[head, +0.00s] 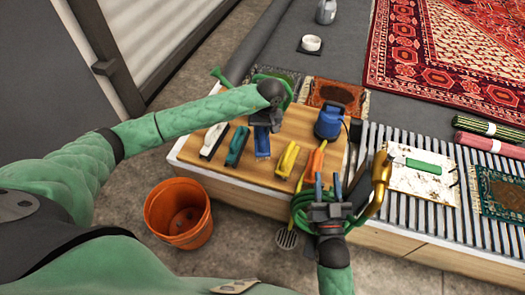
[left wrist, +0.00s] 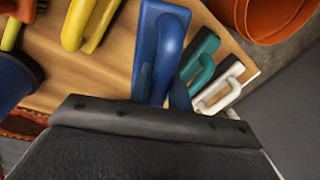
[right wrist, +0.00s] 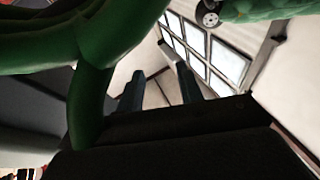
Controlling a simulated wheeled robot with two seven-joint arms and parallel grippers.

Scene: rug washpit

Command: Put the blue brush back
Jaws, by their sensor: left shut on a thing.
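The blue brush (head: 262,142) is under my left gripper (head: 264,122), over the wooden board, in line between the teal brush and the yellow brush. In the left wrist view the blue brush (left wrist: 160,45) lies between my fingers, which are shut on its handle. I cannot tell whether its underside touches the board. My right gripper (head: 328,188) is at the board's front edge, by a green coiled hose (head: 303,212). In the right wrist view its fingers (right wrist: 158,88) stand apart with nothing between them.
The wooden board (head: 217,172) also holds a white brush (head: 213,140), a teal brush (head: 237,146), a yellow brush (head: 287,160), an orange tool (head: 314,162) and a blue pump (head: 328,122). An orange bucket (head: 180,212) stands on the floor. A slatted grate (head: 440,212) lies right.

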